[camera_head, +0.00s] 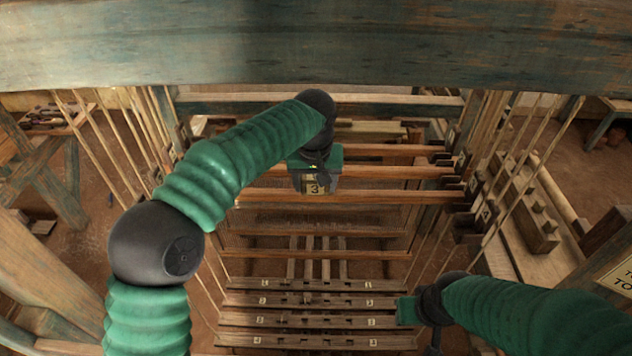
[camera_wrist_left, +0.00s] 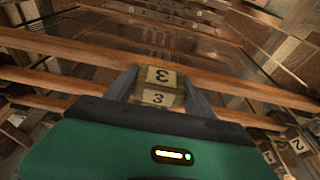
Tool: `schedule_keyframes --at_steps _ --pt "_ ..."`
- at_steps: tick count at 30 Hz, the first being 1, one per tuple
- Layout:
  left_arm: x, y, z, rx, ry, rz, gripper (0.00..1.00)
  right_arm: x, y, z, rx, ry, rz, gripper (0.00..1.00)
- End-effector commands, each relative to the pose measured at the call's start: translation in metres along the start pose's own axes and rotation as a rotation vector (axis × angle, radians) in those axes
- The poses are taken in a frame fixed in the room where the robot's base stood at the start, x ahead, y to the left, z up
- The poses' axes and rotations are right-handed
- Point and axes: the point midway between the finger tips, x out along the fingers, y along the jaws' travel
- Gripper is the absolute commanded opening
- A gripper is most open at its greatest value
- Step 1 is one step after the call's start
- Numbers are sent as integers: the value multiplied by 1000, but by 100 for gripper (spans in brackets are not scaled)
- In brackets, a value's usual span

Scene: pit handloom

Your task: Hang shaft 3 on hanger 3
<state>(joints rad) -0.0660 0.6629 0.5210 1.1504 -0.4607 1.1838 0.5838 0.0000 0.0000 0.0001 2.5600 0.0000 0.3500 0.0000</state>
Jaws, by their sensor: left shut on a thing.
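My left gripper (camera_head: 316,182) is shut on a pale block marked 3 (camera_wrist_left: 160,88), which shows between its two fingers in the left wrist view. The block sits at the middle of a long brown wooden shaft (camera_head: 390,196) that spans the loom. I take this as shaft 3; the gripper partly hides the join. Small hangers with number tags (camera_head: 473,186) stand in a row at the right side; their digits are hard to read in the head view. My right gripper (camera_head: 408,310) is low at the right, near the treadle bars; its jaws are unclear.
Other shafts (camera_head: 400,172) lie parallel behind the held one. Slanting cords and posts (camera_head: 130,125) close in both sides. A thick beam (camera_head: 300,45) crosses the top. Numbered wooden bars (camera_head: 310,300) lie below. A side rail with blocks (camera_head: 535,225) is at right.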

Motion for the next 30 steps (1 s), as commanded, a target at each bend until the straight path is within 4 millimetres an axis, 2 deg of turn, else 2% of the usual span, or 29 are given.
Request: schedule_keyframes --at_steps 5,6,11,21,23,30 --pt "-1 0 0 0 2 1 0 0 0 0 0 0 0 36" --pt "-1 0 0 0 2 1 67 0 0 0 0 0 0 36" --pt "-1 0 0 0 1 1 87 0 0 0 0 0 0 36" --pt "-4 0 0 -1 1 1 87 1 0 0 0 0 0 36" --pt "-12 1 0 -1 2 0 87 2 0 1 0 0 0 36" --pt "-60 2 -1 0 3 0 87 5 0 1 0 0 0 36"
